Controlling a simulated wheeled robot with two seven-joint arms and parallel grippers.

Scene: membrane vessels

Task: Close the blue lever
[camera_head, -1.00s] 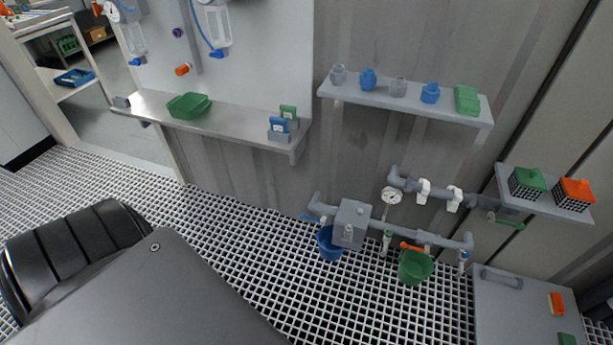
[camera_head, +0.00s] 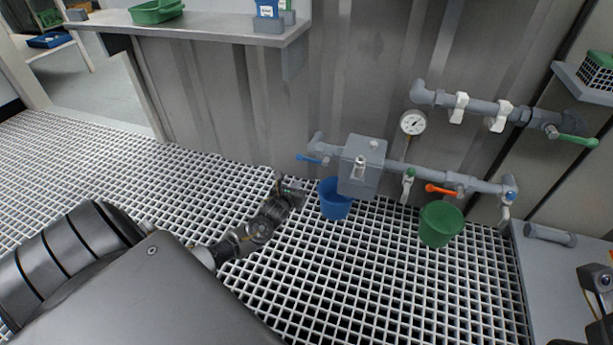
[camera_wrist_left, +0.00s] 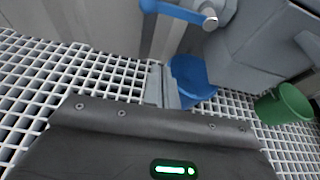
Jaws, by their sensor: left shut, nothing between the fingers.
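The blue lever (camera_head: 309,159) sticks out to the left from the grey pipe, beside the grey box on it. In the left wrist view the blue lever (camera_wrist_left: 178,11) lies across the top edge, with its round pivot at its right end. My left gripper (camera_head: 292,191) is shut and empty, below and a little left of the lever and apart from it. Its fingers (camera_wrist_left: 163,86) show in the wrist view below the lever, in front of the blue bucket. Part of my right arm's end (camera_head: 597,280) shows at the right edge; its fingers are not clear.
A blue bucket (camera_head: 335,199) hangs or stands under the grey box (camera_head: 362,166), close right of my left gripper. A green bucket (camera_head: 440,223), an orange lever (camera_head: 440,189) and a gauge (camera_head: 413,123) are further right. A shelf (camera_head: 200,31) is above left.

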